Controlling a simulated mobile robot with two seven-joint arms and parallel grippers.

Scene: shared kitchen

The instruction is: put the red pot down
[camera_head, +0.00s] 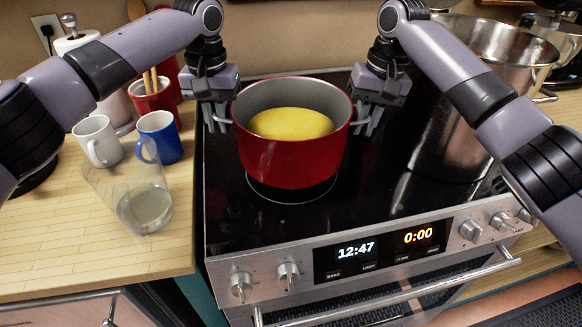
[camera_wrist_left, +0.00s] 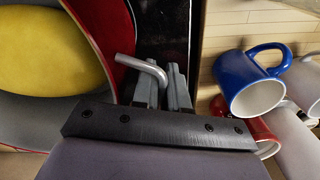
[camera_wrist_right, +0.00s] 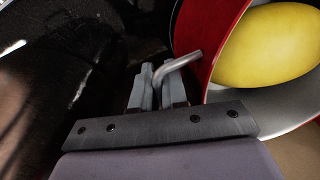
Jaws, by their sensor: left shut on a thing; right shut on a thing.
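The red pot (camera_head: 290,158) is upright over the front-left burner ring of the black stovetop, with a yellow round thing (camera_head: 291,123) inside it. I cannot tell whether its base touches the glass. My left gripper (camera_head: 215,122) is shut on the pot's left metal handle, which shows bent between the fingers in the left wrist view (camera_wrist_left: 150,72). My right gripper (camera_head: 368,122) is shut on the right handle, also seen in the right wrist view (camera_wrist_right: 172,68).
A large steel pot (camera_head: 455,130) stands on the stove to the right. On the wooden counter (camera_head: 60,240) at left are a white mug (camera_head: 97,140), a blue mug (camera_head: 160,136), a red utensil holder (camera_head: 153,98) and a clear glass (camera_head: 143,205). The front of the stovetop (camera_head: 300,222) is clear.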

